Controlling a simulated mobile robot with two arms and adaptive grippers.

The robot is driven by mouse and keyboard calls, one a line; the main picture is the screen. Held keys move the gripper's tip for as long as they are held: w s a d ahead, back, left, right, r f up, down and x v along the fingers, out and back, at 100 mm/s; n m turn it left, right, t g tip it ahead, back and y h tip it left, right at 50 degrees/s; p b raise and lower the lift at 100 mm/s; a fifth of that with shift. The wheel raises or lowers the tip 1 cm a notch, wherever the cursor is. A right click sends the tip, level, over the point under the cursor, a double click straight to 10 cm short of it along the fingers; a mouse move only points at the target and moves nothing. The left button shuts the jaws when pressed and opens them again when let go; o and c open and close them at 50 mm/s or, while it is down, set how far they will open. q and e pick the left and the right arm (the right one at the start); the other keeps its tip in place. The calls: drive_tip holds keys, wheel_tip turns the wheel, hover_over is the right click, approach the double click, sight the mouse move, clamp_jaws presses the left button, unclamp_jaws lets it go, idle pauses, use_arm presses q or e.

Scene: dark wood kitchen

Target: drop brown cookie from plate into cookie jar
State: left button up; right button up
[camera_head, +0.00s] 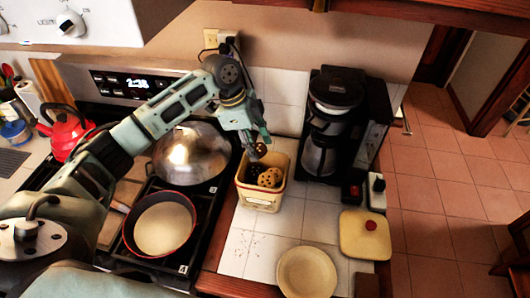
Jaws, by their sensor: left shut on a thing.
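The cookie jar (258,198) is a square cream container, open at the top, on the white tiled counter. Tan cookies with dark chips (270,177) and darker pieces lie inside it. My left gripper (258,146) points down above the back of the jar's opening. It is shut on a small dark brown cookie (261,150), held at about the rim or just above; the exact height is hard to tell. The plate (306,273) is pale yellow, round and empty, at the front of the counter. My right gripper is not in view.
A square yellow lid with a red knob (365,236) lies right of the plate. A black coffee maker (335,125) stands close behind and right of the jar. Left is the stove with a domed metal lid (190,153), a red-rimmed pan (160,227) and a red kettle (65,132).

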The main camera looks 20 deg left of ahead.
use_arm(q)
drive_tip(key=shift+d+f, duration=0.15)
drive_tip(key=shift+f, duration=0.3)
wheel_tip(320, 180, down, 5)
drive_tip(key=b, duration=0.5)
drive_tip(key=o, duration=0.9)
